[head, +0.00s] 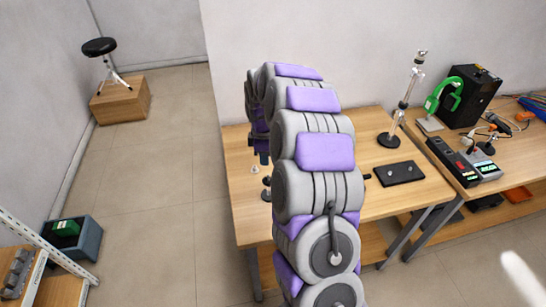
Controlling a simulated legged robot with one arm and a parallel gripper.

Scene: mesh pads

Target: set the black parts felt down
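A flat black rectangular pad (400,173), which looks like the black parts felt, lies on the wooden table to the right of my arm. My gripper (263,157) hangs at the far end of my arched arm, over the left part of the same table.
A metal stand (399,112) rises behind the pad. A second bench at right holds a black case (468,96), a green device (445,97) and meters (480,163).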

